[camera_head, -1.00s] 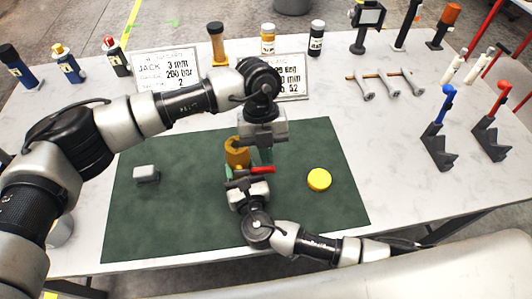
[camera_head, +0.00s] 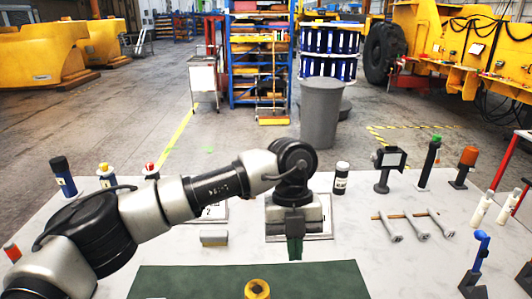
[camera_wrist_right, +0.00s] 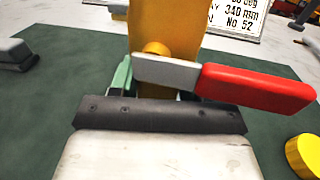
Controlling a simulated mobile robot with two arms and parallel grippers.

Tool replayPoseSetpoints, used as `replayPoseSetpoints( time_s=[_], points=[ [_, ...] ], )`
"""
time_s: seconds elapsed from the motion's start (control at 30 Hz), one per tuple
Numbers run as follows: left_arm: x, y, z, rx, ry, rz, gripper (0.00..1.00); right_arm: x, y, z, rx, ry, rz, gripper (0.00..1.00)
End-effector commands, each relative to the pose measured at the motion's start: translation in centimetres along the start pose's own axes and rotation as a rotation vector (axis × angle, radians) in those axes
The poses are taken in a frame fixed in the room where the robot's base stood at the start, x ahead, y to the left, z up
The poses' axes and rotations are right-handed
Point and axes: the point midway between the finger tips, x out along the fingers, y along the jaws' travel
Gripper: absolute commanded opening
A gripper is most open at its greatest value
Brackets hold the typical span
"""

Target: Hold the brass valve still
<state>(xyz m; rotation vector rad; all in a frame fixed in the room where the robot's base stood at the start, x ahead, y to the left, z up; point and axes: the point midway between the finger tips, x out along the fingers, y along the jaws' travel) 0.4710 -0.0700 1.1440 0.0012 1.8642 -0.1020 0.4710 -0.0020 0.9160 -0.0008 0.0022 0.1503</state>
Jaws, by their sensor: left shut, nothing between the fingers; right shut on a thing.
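The brass valve (camera_wrist_right: 165,28) fills the upper middle of the right wrist view, with a red lever handle (camera_wrist_right: 255,88) reaching right across the front. My right gripper (camera_wrist_right: 150,88) is shut on the valve; its fingertips are mostly hidden behind its own body and the handle. In the head view only the round top of the valve (camera_head: 257,289) shows at the bottom edge, and the right gripper is out of frame. My left gripper (camera_head: 295,248) points down, shut and empty, apart from the valve, beyond it and to its right in the picture.
The green mat (camera_head: 180,285) lies under the valve. A yellow disc (camera_wrist_right: 305,155) lies on it at right. A grey block (camera_head: 213,238) sits behind the mat.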

Motion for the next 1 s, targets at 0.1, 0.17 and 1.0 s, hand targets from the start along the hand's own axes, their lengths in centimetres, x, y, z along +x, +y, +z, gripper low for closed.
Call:
replayPoseSetpoints(
  time_s=[0.1, 0.17, 1.0],
  points=[
    [0.0, 0.0, 0.0, 0.0, 0.0, 0.0, 0.0, 0.1, 0.0, 0.2, 0.001, -0.004, 0.0, 0.61],
    [0.0, 0.0, 0.0, 0.0, 0.0, 0.0, 0.0, 0.1, 0.0, 0.2, 0.001, -0.004, 0.0, 0.7],
    [0.0, 0.0, 0.0, 0.0, 0.0, 0.0, 0.0, -8.9, 0.0, -0.1, 0.001, 0.003, 0.001, 0.77]
  ],
)
